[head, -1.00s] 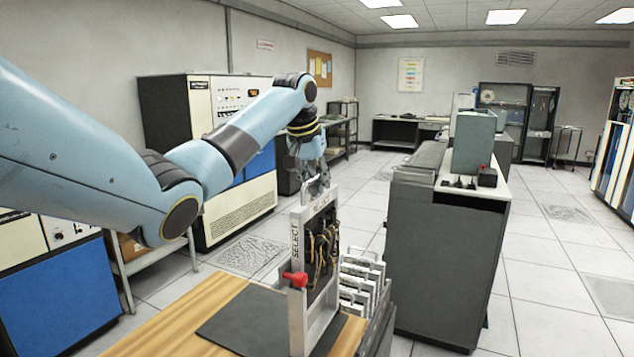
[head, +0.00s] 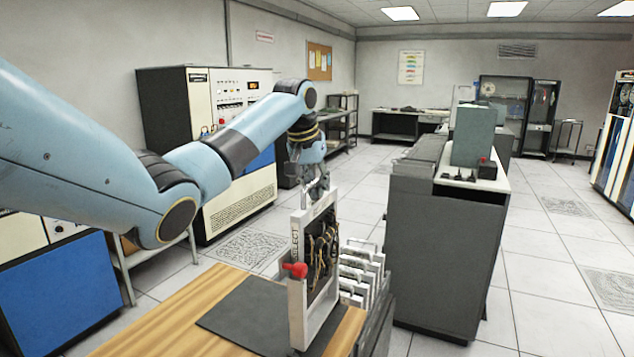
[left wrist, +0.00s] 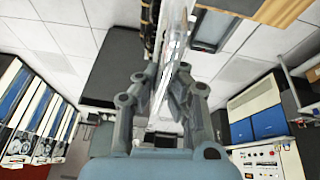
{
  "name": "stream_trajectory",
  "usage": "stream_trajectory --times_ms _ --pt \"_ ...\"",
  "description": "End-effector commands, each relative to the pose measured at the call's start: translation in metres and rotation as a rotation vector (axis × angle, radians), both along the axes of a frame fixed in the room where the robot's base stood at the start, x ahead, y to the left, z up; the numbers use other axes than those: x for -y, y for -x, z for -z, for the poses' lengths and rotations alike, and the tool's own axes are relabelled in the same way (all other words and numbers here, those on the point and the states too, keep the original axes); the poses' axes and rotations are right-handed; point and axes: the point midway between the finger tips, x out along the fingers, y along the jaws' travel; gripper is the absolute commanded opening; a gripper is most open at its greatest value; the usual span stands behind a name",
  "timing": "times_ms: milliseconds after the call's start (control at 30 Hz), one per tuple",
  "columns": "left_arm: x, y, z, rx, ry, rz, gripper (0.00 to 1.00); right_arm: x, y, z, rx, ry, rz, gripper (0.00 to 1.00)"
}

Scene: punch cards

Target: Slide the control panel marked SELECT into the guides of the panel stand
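The SELECT control panel (head: 297,243) is a pale grey upright frame, lettered on its left side and top, with dark wiring inside. It stands upright in the panel stand (head: 297,318), a light grey frame with a red knob (head: 295,270) at its upper left. The panel's upper part rises above the stand; how deep its lower edge sits is hidden. My left gripper (head: 319,188) points down at the panel's top edge. In the left wrist view its fingers (left wrist: 165,95) close in on both sides of the thin panel. My right gripper is out of view.
The stand is on a wooden table (head: 190,320) with a dark mat (head: 245,318). Several pale panels in a rack (head: 360,275) stand just right of it. A dark cabinet (head: 440,265) stands further right. The table's left part is clear.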

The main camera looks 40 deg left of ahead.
Motion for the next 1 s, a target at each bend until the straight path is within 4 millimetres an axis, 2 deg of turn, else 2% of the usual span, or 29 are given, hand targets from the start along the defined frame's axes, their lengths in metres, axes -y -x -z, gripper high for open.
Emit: stream_trajectory --times_ms 700,1000 --pt "0.0 -0.002 0.033 0.008 -0.002 0.001 0.0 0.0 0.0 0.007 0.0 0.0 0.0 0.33" --pt "0.0 -0.002 0.037 0.009 -0.002 0.001 0.0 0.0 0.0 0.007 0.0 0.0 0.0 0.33"
